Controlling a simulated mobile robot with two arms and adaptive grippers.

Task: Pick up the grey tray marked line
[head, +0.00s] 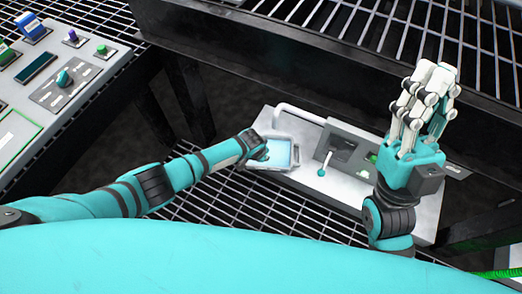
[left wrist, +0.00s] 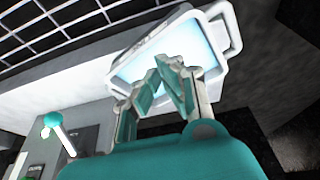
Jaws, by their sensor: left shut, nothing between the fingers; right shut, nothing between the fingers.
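A small grey tray (head: 284,153) with a pale blue inside and a raised rim sits at the left end of a light grey panel. In the left wrist view the tray (left wrist: 203,48) shows a handle loop at its right end. No marking on it can be read. My left gripper (head: 264,153) is over the tray's left part and hides some of it. Its fingers (left wrist: 169,68) are shut and empty in front of the tray's inside; whether they touch it I cannot tell. My right gripper (head: 431,75) is shut and empty, raised over the panel's right part.
The panel (head: 428,211) carries a white pipe (head: 298,114), a lever with a teal knob (head: 321,172) and a grey box (head: 344,147). A dark grated shelf (head: 330,60) lies behind. Another panel with knobs (head: 64,78) stands at the upper left. Open grating (head: 215,197) lies in front.

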